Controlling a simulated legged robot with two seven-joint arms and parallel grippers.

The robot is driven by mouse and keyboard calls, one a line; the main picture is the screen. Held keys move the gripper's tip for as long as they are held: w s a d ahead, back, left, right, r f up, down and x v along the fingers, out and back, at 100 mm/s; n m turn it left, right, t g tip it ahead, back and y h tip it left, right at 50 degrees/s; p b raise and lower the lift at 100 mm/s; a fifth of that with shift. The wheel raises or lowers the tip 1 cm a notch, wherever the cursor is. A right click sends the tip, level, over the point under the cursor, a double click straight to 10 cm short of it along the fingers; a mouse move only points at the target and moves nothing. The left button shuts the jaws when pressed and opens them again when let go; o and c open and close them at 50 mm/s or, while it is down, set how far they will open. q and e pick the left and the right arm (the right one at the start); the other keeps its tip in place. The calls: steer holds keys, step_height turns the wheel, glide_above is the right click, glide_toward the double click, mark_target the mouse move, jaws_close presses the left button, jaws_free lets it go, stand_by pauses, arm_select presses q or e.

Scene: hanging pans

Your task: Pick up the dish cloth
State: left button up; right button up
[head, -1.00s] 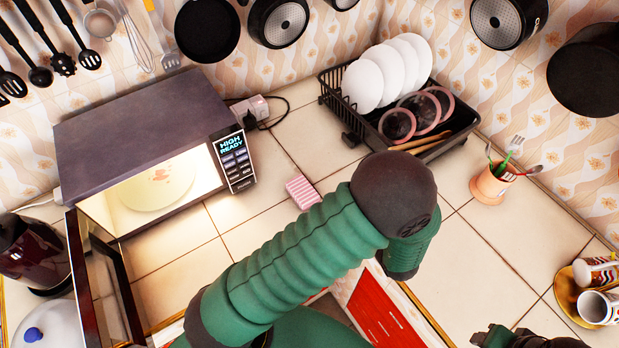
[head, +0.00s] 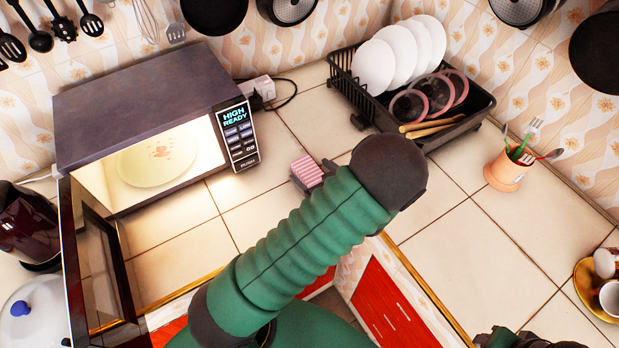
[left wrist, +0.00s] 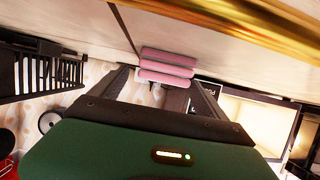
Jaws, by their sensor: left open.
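The dish cloth (head: 307,170) is a folded pink and white striped cloth. It lies on the tiled counter right of the microwave and in front of the dish rack. My left gripper (head: 313,177) is at the cloth, with dark finger parts on its two sides; my arm hides most of the gripper. In the left wrist view the cloth (left wrist: 166,66) shows beyond and between the tips of the open left gripper (left wrist: 160,83). I cannot tell if the fingers touch it. A dark and green part of my right arm shows at the lower right edge; its jaws are not clear.
The microwave (head: 150,110) stands left with its door (head: 97,260) open toward me. The black dish rack (head: 450,128) with plates stands behind the cloth. A utensil cup (head: 503,173) and a gold tray (head: 592,290) with cups are on the right. The counter between them is clear.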

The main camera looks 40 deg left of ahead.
arm_select(q)
steer(key=shift+w+a+f, duration=0.2)
steer(key=shift+a+f, duration=0.4)
steer(key=shift+w+a, duration=0.1)
steer(key=shift+a, duration=0.55)
steer(key=c, duration=0.4)
steer(key=shift+d+r, duration=0.1)
steer(key=shift+d, duration=0.2)
steer(key=c, duration=1)
arm_select(e)
steer(key=shift+w+a+f, duration=0.1)
steer(key=shift+f, duration=0.6)
arm_select(q)
steer(key=shift+a, duration=0.1)
arm_select(e)
steer(key=shift+a, duration=0.1)
